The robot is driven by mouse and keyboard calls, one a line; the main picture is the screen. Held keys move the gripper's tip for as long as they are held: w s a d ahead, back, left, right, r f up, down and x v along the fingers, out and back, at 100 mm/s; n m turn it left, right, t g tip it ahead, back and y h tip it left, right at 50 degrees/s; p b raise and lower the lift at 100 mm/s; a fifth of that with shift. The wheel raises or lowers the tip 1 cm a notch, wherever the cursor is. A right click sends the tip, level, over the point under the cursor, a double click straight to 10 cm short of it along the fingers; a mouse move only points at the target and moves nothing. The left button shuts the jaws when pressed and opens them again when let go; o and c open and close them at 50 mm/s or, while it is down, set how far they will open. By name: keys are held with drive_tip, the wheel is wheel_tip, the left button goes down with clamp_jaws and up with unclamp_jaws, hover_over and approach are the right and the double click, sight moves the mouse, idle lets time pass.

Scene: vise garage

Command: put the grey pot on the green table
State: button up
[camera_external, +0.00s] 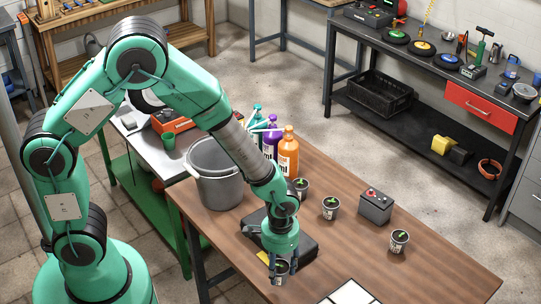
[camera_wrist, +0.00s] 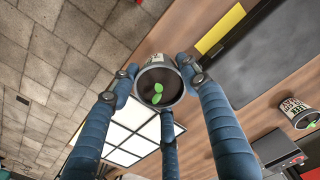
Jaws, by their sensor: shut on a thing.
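My gripper (camera_external: 278,262) points down at the near edge of the brown wooden table (camera_external: 420,255). Its three blue fingers are closed around a small grey pot (camera_external: 282,270) with a green seedling. The pot also shows between the fingertips of my gripper (camera_wrist: 158,90) in the wrist view, with its dark soil and green leaves facing the camera. I cannot tell whether it still touches the tabletop. The green table (camera_external: 138,192), with a green frame and a pale top, stands at the left behind my arm, which partly hides it.
A large grey metal pot (camera_external: 218,188) stands at the brown table's left end. Similar seedling pots (camera_external: 330,209) (camera_external: 399,242), bottles (camera_external: 288,155), a dark box (camera_external: 376,207) and a black flat case (camera_external: 302,248) are nearby. An orange-red toolbox (camera_external: 170,122) sits on the green table.

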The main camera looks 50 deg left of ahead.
sight(280, 267)
wheel_tip(280, 267, up, 18)
drive_tip(key=w+a+r, duration=0.1)
drive_tip(key=w+a, duration=1.4)
drive_tip(key=a, duration=0.3)
drive_tip(key=w+a, duration=0.3)
drive_tip(key=a, duration=1)
drive_tip(key=w+a, duration=0.4)
drive_tip(key=a, duration=1)
drive_tip(key=s+a+f, duration=0.1)
drive_tip(key=s+a, duration=0.2)
drive_tip(key=a, duration=0.8)
drive_tip(key=s+a+p, duration=0.1)
drive_tip(key=s+a, duration=0.2)
drive_tip(key=a, duration=0.8)
drive_tip(key=s+a+f, duration=0.1)
drive_tip(key=s+a, duration=0.2)
drive_tip(key=a, duration=0.8)
wheel_tip(280, 267, down, 25)
drive_tip(key=shift+a+m, duration=0.25)
drive_tip(key=shift+m, duration=0.05)
drive_tip(key=shift+s+f, duration=0.1)
